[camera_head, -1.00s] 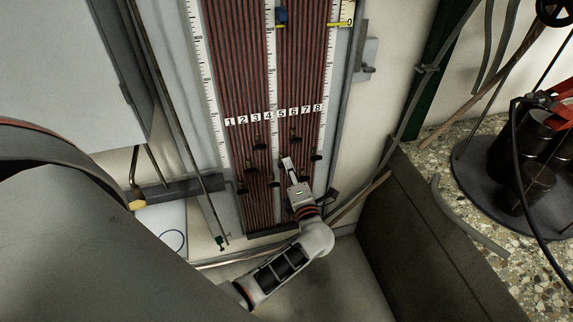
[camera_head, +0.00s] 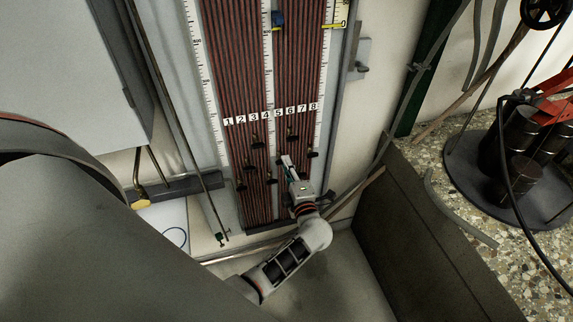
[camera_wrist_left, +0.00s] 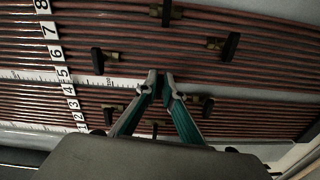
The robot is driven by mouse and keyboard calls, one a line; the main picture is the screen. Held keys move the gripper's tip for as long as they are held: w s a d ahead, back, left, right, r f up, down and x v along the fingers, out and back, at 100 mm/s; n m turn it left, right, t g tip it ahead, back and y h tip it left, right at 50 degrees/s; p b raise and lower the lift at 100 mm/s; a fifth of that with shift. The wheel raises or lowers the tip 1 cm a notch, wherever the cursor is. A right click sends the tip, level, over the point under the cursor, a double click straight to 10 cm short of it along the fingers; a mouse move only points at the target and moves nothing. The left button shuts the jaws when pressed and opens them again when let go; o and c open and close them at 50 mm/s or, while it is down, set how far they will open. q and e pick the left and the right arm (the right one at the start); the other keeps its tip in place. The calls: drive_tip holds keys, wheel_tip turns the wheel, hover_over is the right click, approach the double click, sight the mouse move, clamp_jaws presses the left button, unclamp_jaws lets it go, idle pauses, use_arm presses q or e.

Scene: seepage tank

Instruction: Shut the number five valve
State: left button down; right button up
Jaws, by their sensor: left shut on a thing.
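The tube board (camera_head: 240,70) carries a row of number labels from 1 to 8. Black-handled valves sit on the tubes below the labels. The label 5 (camera_head: 279,113) is right of the middle ruler; it also shows in the wrist view (camera_wrist_left: 63,74). My left gripper (camera_head: 286,162) is at the valve below label 5. In the wrist view its two fingertips (camera_wrist_left: 159,80) are close together on the line of tube 5. They are shut on that valve's handle, which the fingers mostly hide, so its angle cannot be told. My right gripper is not in view.
Neighbouring valve handles are close by: one on tube 6 (camera_head: 291,136), one further right (camera_head: 313,154), and one left of the fingers (camera_head: 271,180). A pipe (camera_head: 355,193) runs beside the forearm. A weight stand (camera_head: 510,160) stands at right.

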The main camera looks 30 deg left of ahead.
use_arm(q)
drive_tip(key=shift+s+d+f, duration=0.1)
drive_tip(key=shift+f, duration=0.1)
drive_tip(key=c, duration=2.2)
unclamp_jaws()
drive_tip(key=shift+r, duration=0.1)
